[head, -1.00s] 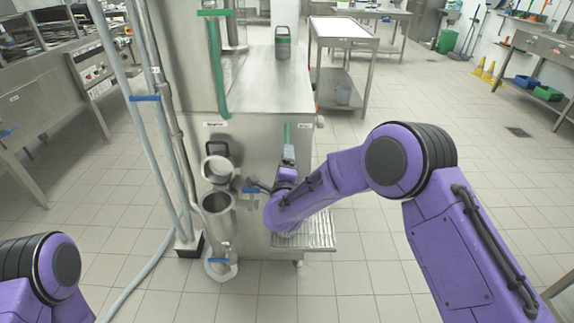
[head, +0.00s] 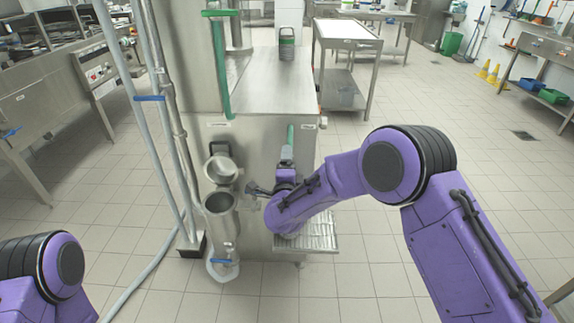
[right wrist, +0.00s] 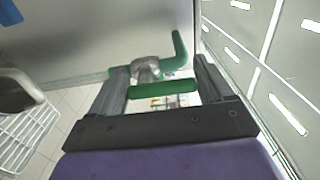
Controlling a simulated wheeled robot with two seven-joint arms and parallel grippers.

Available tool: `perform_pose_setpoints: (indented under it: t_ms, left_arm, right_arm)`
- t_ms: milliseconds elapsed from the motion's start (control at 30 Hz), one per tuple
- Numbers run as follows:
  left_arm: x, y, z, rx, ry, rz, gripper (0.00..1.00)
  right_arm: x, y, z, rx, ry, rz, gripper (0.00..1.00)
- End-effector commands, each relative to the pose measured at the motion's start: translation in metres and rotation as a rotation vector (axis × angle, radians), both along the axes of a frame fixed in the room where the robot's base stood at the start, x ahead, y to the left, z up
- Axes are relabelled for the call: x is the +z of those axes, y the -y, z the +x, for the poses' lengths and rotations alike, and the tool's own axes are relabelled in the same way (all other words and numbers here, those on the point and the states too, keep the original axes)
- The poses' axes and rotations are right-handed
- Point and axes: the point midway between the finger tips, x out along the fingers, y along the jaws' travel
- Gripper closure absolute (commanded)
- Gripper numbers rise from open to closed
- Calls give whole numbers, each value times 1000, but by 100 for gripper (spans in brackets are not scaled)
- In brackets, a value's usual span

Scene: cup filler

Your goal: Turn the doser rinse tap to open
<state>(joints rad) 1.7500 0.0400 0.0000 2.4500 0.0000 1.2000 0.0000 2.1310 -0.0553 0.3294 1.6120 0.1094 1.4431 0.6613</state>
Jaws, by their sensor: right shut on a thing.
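The rinse tap has a green handle (head: 290,134) that stands upright on the steel front of the machine, beside a small label. In the right wrist view its green lever (right wrist: 180,55) shows as an L-shape beyond a grey metal valve body (right wrist: 146,70). A green bar (right wrist: 165,87) lies between my fingers. My right gripper (head: 288,153) is at the handle from below and shut on it; the wrist view shows its two fingers (right wrist: 163,80) on either side of the green bar. The finger contact is hard to see. My left gripper is out of view.
A steel cylinder with an open lid (head: 221,200) stands left of my right gripper. A drip tray (head: 318,238) is below my right forearm. Grey hoses and a pipe run at the left. The tiled floor in front is clear.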

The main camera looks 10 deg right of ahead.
Motion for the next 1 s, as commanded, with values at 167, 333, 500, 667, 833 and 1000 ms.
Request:
perform_pose_setpoints:
  t_ms: [167, 333, 500, 667, 833, 1000]
  left_arm:
    - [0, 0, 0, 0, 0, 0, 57]
    - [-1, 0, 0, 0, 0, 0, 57]
    - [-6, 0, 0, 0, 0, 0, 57]
    - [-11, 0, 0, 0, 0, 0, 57]
    - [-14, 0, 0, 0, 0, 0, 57]
    - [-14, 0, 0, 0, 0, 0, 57]
  right_arm:
    - [-1, 0, 0, 1, -2, -1, 0]
    - [-1, -1, -3, 2, -1, -1, 0]
    - [-2, -10, -31, 4, -3, -2, 0]
    - [-2, -21, -68, 4, -2, -3, 0]
    - [-2, -28, -95, 3, -3, -2, 0]
    - [-1, -29, -102, 1, -2, -2, 0]
